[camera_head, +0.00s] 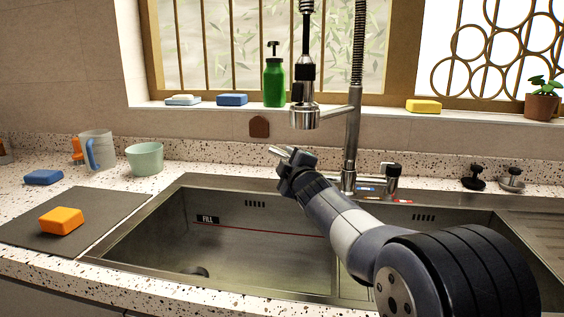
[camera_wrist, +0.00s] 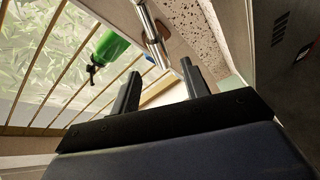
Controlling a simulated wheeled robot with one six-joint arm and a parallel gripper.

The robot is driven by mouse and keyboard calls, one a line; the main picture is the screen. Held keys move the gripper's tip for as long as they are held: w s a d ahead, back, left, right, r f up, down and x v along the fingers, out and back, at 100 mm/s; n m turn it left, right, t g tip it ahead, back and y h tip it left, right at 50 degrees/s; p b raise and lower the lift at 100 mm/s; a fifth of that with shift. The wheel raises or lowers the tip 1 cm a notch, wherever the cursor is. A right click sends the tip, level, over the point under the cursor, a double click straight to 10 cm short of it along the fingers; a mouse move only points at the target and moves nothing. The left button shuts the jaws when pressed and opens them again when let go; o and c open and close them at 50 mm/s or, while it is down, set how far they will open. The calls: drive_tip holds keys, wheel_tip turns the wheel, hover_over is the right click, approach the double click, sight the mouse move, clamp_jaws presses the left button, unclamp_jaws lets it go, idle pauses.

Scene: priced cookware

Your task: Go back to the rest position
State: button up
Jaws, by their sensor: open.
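My gripper (camera_head: 280,151) is raised above the steel sink (camera_head: 260,250), near its back edge and left of the tap (camera_head: 352,130). My arm reaches in from the lower right in the head view. The wrist view is tilted and shows the window, the green bottle (camera_wrist: 110,46) and part of the counter.
An orange sponge (camera_head: 61,221) lies on a grey mat (camera_head: 100,222) left of the sink. A green cup (camera_head: 145,158), a mug (camera_head: 97,150) and a blue sponge (camera_head: 43,177) stand behind it. The green bottle (camera_head: 274,82) and a plant (camera_head: 543,100) stand on the sill.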

sight(279, 154)
drive_tip(key=p+x, duration=0.3)
drive_tip(key=x, duration=0.7)
drive_tip(key=shift+s+d, duration=0.1)
drive_tip(key=shift+s, duration=0.1)
